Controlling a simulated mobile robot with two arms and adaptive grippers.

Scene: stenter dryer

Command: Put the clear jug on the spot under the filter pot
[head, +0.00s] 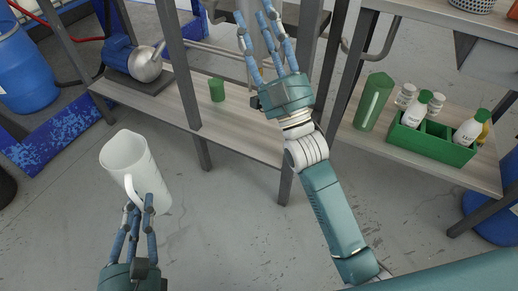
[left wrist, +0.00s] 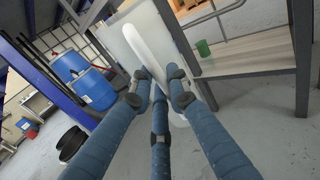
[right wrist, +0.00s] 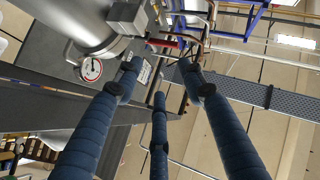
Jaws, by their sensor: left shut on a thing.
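The clear jug (head: 125,158), pale and translucent, is held off the floor at the left of the head view, a little tilted. My left gripper (head: 140,207) is shut on its handle; in the left wrist view the handle (left wrist: 165,35) runs between the fingers. My right gripper (head: 262,25) is raised near the bench frame, fingers spread and empty. A steel vessel (right wrist: 75,20) with a round gauge, probably the filter pot, shows in the right wrist view above the fingers. I cannot make out the spot under it.
A low shelf (head: 255,135) holds a green cup (head: 217,90) and a blue pump (head: 120,55). The right shelf carries a green jug (head: 374,101) and a green caddy (head: 432,142) of bottles. Upright legs (head: 178,60) stand between. Floor around the jug is clear.

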